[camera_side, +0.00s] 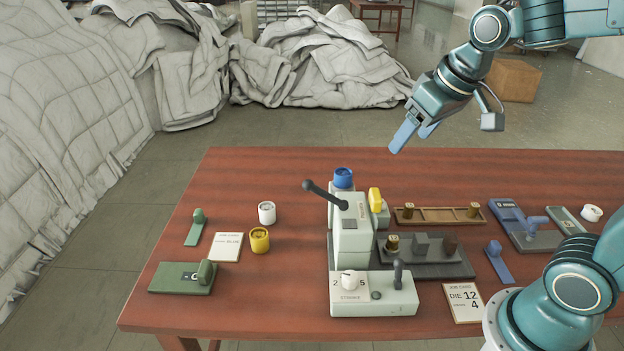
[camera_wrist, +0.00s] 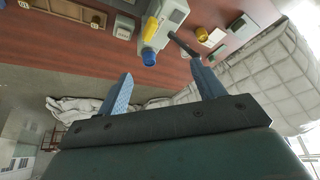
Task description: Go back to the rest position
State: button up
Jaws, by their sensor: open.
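My gripper (camera_side: 413,135) is raised in the air above the far side of the red-brown table (camera_side: 290,180), right of the press. Its two blue fingers are apart, with nothing between them. In the wrist view my gripper (camera_wrist: 161,90) also shows its fingers spread and empty. The pale press (camera_side: 351,232) with a black lever and a blue cap (camera_side: 343,178) stands mid-table, below and left of my gripper, apart from it. The blue cap also shows in the wrist view (camera_wrist: 149,57).
A white cup (camera_side: 267,213) and yellow cup (camera_side: 260,240) stand left of the press. A wooden rack (camera_side: 437,216), a grey fixture (camera_side: 440,265) and a blue device (camera_side: 520,225) lie to its right. Heaped duvets (camera_side: 320,65) lie on the floor behind. The air around my gripper is clear.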

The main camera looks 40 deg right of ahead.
jog(key=s+a+n, duration=0.1)
jog(key=s+a, duration=0.1)
jog(key=s, duration=1)
jog(key=shift+s+a+f, duration=0.15)
jog(key=shift+a+f, duration=0.15)
jog(key=shift+f, duration=0.1)
